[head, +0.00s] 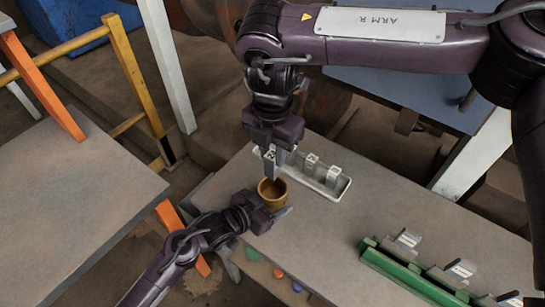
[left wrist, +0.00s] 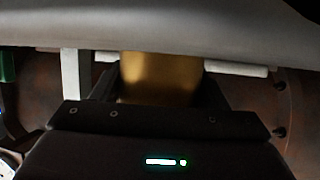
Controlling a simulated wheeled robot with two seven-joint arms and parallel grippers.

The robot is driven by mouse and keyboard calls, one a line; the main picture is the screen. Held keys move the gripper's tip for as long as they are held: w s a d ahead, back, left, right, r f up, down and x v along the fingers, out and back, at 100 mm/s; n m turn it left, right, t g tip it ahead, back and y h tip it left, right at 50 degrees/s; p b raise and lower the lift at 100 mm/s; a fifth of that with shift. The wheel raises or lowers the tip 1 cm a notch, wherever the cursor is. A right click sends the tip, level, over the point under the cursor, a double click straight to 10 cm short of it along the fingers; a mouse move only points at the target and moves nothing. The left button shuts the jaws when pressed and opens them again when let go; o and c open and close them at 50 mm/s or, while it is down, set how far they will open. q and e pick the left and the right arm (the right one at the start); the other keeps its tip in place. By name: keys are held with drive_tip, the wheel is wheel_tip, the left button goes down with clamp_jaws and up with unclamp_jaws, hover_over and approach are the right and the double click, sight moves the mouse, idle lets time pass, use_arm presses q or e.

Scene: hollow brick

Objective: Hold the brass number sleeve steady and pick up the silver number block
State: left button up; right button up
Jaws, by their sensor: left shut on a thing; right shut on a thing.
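The brass number sleeve (head: 272,192) is an open-topped cup shape standing near the table's front edge. My left gripper (head: 273,207) is shut on it from the lower left. In the left wrist view the brass sleeve (left wrist: 160,78) fills the space between the dark fingers. My right gripper (head: 274,165) points down just above and behind the sleeve, shut on a silver number block (head: 269,154). The fingers hide much of this block, and I cannot tell whether it is clear of the tray.
A pale tray (head: 341,189) behind the sleeve holds other silver blocks (head: 333,173). A green rack (head: 400,269) with grey labelled pieces stands at the right front. The tabletop (head: 330,235) between them is clear. Another table (head: 70,210) stands at the left, across a gap.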

use_arm(q)
drive_tip(key=o, duration=1.4)
drive_tip(key=shift+a, duration=0.1)
drive_tip(key=v, duration=1)
drive_tip(key=shift+s+a, duration=0.1)
drive_tip(key=shift+s, duration=0.15)
drive_tip(key=shift+s+a+r, duration=0.4)
drive_tip(key=shift+a+r, duration=0.05)
